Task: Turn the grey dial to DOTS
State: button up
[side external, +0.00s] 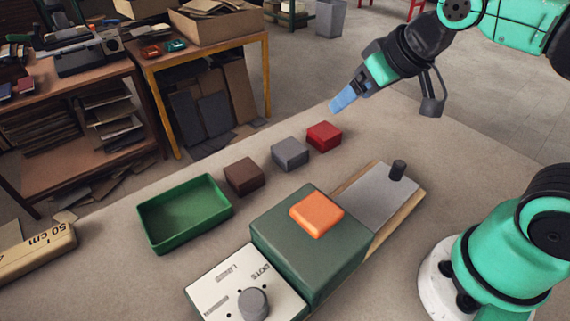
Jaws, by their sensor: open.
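The grey dial (254,303) sits on a white panel (212,292) at the bottom of the view. The panel carries the printed words LINES and DOTS, upside down in this view, and small dark marks. I cannot tell which word the dial points to. My gripper (342,104) is at the upper middle, with blue fingers angled down to the left. It is open, high above the table's far edge and well away from the dial. Nothing shows between its fingers.
A green box (330,262) with an orange pad (317,214) adjoins the panel. Behind it is a grey plate (375,196) with a black knob (398,170). Red (324,136), grey (290,153) and brown (244,177) blocks and a green tray (165,240) stand left.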

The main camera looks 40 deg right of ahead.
jog(key=s+a+r+n+g+y, duration=0.15)
jog(key=a+n+g, duration=0.25)
jog(key=a+n, duration=0.55)
jog(key=n+g+h, duration=0.2)
jog(key=n+g, duration=0.1)
jog(key=n, duration=0.4)
send_over(252, 300)
jog(key=shift+y, duration=0.25)
notch_tip(252, 300, down, 7)
jog(key=shift+f, duration=2.9)
grip_shut()
